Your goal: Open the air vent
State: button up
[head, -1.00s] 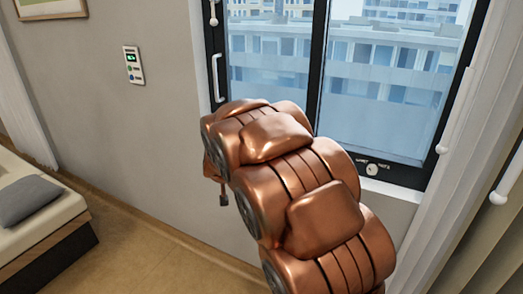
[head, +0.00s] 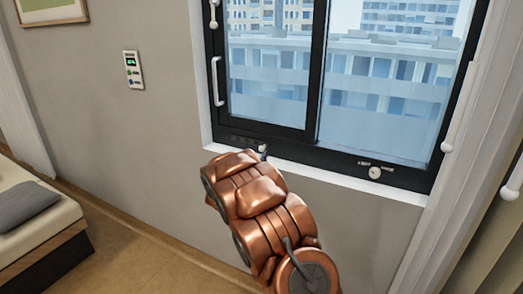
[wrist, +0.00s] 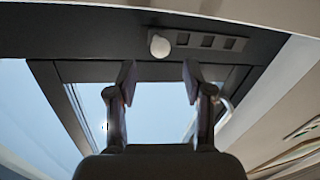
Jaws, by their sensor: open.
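The air vent (wrist: 208,41) is a dark strip with square grey slots, set in the window frame at the top of the wrist view. A round white knob (wrist: 159,46) sits at its left end there. In the head view the vent strip (head: 240,139) is at the lower left of the window frame, partly close behind my arm. My gripper (wrist: 159,80) is open and empty. Its two fingers point toward the frame, with the knob between and beyond their tips, apparently not touched. My fingers are mostly hidden by my arm in the head view.
A white dial (head: 375,173) with small labels sits on the lower right of the frame. A white window handle (head: 217,81) is on the left. A wall panel (head: 132,70) and a bed (head: 35,222) are further left. A curtain hangs at the right.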

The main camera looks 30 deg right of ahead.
aim_at(261, 150)
jog(key=shift+p+x, duration=0.35)
jog(key=shift+x, duration=2.85)
jog(key=shift+f, duration=0.1)
grip_shut()
